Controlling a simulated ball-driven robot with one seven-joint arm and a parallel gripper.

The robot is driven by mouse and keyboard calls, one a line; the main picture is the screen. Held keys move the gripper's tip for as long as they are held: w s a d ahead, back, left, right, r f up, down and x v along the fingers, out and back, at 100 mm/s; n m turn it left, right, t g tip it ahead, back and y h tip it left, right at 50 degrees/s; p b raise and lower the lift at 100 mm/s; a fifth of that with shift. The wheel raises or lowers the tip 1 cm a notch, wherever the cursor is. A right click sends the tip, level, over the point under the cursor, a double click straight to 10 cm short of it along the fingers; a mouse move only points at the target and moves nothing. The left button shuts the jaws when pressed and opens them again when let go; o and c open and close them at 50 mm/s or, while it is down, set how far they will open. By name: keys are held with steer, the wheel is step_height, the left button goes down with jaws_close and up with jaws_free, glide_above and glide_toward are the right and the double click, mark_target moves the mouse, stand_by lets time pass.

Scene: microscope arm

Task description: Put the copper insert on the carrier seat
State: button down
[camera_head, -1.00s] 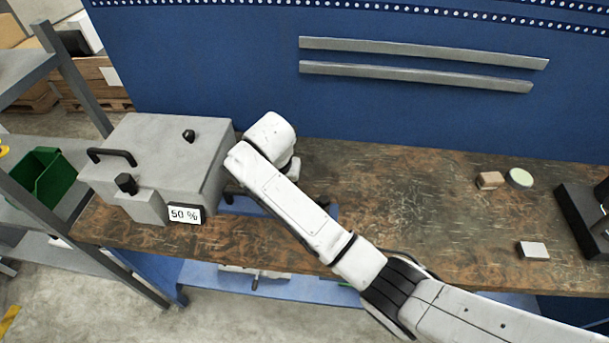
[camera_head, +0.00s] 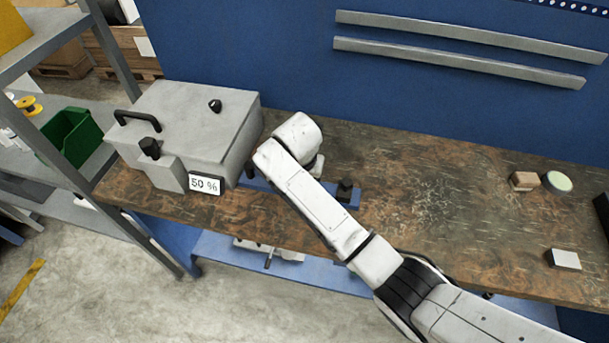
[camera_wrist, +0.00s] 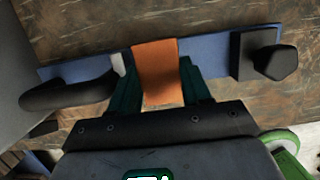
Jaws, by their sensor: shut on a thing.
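In the wrist view the copper insert (camera_wrist: 158,72) is an orange-brown block. My gripper (camera_wrist: 160,75) is shut on it, with a dark green finger at each side. The insert lies over the middle of a long blue bar, which I take for the carrier (camera_wrist: 215,67). A gap or contact between insert and bar cannot be told. The carrier has a black knob block at its right and a black handle-like part at its left. In the head view the blue carrier (camera_head: 328,188) shows beside my arm, which hides my gripper and the insert.
A grey box (camera_head: 190,115) with a black handle and a "50 %" label (camera_head: 205,184) stands left of my arm. A wooden block (camera_head: 523,181), a round pale-green-topped item (camera_head: 557,182) and a white-topped block (camera_head: 563,259) sit at right. The bench (camera_head: 430,210) between is clear.

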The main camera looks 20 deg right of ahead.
steer(key=shift+f+b, duration=0.35)
steer(key=shift+f, duration=0.4)
stand_by(0.5)
